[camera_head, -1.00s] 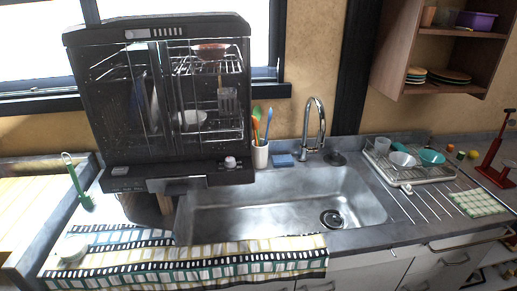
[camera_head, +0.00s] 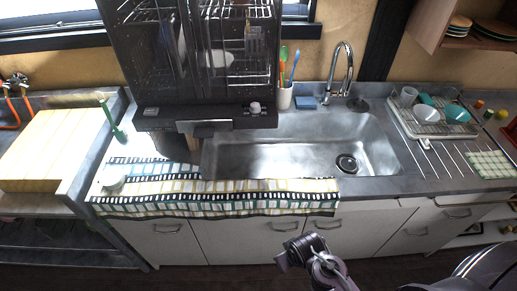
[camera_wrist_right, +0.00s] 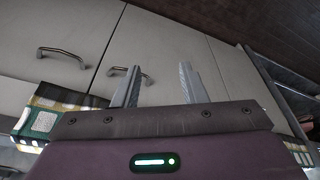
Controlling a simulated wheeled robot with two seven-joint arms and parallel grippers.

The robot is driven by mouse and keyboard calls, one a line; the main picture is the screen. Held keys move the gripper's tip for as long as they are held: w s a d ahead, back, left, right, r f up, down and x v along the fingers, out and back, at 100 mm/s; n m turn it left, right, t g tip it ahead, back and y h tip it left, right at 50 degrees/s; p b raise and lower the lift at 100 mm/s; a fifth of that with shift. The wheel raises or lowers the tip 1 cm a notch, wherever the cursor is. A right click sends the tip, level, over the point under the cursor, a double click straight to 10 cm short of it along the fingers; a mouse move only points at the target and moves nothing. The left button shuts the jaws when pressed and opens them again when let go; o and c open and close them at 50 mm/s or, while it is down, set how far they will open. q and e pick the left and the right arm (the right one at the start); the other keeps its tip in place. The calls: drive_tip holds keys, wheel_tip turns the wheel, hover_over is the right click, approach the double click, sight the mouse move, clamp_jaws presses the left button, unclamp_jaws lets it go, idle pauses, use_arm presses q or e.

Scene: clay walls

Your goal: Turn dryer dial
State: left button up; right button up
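The dryer (camera_head: 190,60) is a tall dark cabinet with clear doors and racks inside, standing on the counter left of the sink in the head view. Its dial (camera_head: 254,107) is a small pale knob at the right of the lower front panel. My right gripper (camera_head: 288,256) is low in front of the cabinets, well below the dial and apart from it. In the right wrist view its two fingers (camera_wrist_right: 159,80) are spread with nothing between them. My left gripper is not in view.
The sink (camera_head: 300,150) and faucet (camera_head: 345,70) are right of the dryer. A patterned cloth (camera_head: 220,195) hangs over the counter's front edge. A utensil cup (camera_head: 284,97) stands beside the dryer. A dish rack (camera_head: 430,125) is at the right. The space before the cabinets is free.

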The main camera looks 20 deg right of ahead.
sight(257, 105)
drive_tip(key=w+a+r+n+t+p, duration=0.2)
drive_tip(key=w+r+n, duration=0.2)
drive_tip(key=r, duration=0.8)
drive_tip(key=w+a+r+n+t+p, duration=0.2)
drive_tip(key=w+r+n, duration=0.15)
drive_tip(key=r, duration=0.85)
drive_tip(key=w+a+r+n+t+y, duration=0.1)
drive_tip(key=w+a+n+t, duration=0.1)
drive_tip(key=w+n, duration=0.35)
drive_tip(key=w+a+r+n+t+y, duration=0.1)
drive_tip(key=w+r+n+t, duration=0.1)
drive_tip(key=w+n, duration=0.35)
drive_tip(key=w+d+r+n+t+y, duration=0.25)
drive_tip(key=w+d+n, duration=0.95)
drive_tip(key=n, duration=0.8)
drive_tip(key=shift+g+y, duration=0.35)
drive_tip(key=shift+g, duration=0.2)
drive_tip(key=x, duration=0.2)
drive_tip(key=p+x, duration=0.1)
drive_tip(key=x, duration=0.1)
drive_tip(key=p+x, duration=0.1)
drive_tip(key=x, duration=0.1)
drive_tip(key=shift+w+r, duration=0.15)
drive_tip(key=shift+r, duration=0.25)
drive_tip(key=shift+p+x, duration=0.35)
drive_tip(key=shift+x, duration=0.45)
drive_tip(key=shift+f, duration=0.1)
